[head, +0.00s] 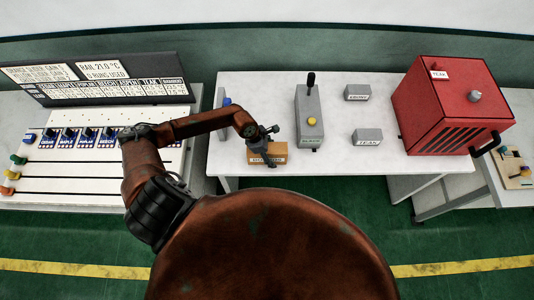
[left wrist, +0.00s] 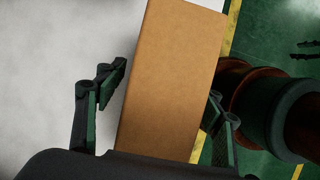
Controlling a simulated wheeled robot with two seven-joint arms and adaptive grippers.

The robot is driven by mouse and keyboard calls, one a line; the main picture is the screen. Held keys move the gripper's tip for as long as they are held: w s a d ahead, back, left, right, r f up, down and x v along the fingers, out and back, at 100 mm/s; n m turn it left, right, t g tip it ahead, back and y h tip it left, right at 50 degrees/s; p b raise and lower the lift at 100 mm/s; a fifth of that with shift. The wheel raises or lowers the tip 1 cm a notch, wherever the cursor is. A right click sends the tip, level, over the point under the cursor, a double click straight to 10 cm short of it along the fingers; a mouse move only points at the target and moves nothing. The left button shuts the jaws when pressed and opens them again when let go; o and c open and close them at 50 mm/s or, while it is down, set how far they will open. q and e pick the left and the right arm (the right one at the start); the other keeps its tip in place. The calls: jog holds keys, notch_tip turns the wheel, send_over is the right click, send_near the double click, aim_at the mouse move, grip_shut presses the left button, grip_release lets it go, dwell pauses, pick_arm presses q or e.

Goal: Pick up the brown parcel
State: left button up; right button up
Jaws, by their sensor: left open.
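The brown parcel (head: 267,155) is a small box with a white label on its front, at the front edge of the white table in the head view. In the left wrist view the parcel (left wrist: 172,75) fills the middle, its plain brown top facing me. My left gripper (head: 265,147) is over the parcel. In the left wrist view the left gripper (left wrist: 160,105) is open, one finger on each side of the box. A gap shows at the left finger; whether the right finger touches is unclear. My right gripper is out of view.
On the white table (head: 231,89) stand a grey device with a black lever (head: 309,118), grey blocks labelled EBONY (head: 357,92) and TEAK (head: 367,136), and a red box (head: 443,105). A control panel bench (head: 95,184) is at left.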

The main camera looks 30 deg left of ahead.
aim_at(272, 151)
pick_arm(q)
jog(key=shift+c, duration=0.3)
jog(key=c, duration=1.6)
grip_shut()
jog(key=shift+r, duration=0.2)
jog(key=shift+r+p, duration=0.2)
jog(key=shift+p, duration=0.2)
notch_tip(272, 151, up, 2)
jog(key=shift+w+r+b, duration=0.1)
jog(key=shift+r+b, duration=0.1)
jog(key=shift+b, duration=0.4)
jog(key=s+a+r, duration=0.1)
jog(key=r, duration=0.1)
jog(key=s+a+r, duration=0.1)
jog(key=r, duration=0.1)
jog(key=s+a+r, duration=0.1)
jog(key=r, duration=0.1)
jog(key=shift+s+a+b, duration=0.25)
jog(key=shift+s+b, duration=0.15)
jog(key=s+a+r, duration=0.4)
jog(key=s+a, duration=0.1)
jog(key=s, duration=0.2)
jog(key=shift+a+r+b, duration=0.2)
jog(key=shift+a+b, duration=0.1)
jog(key=shift+a, duration=0.05)
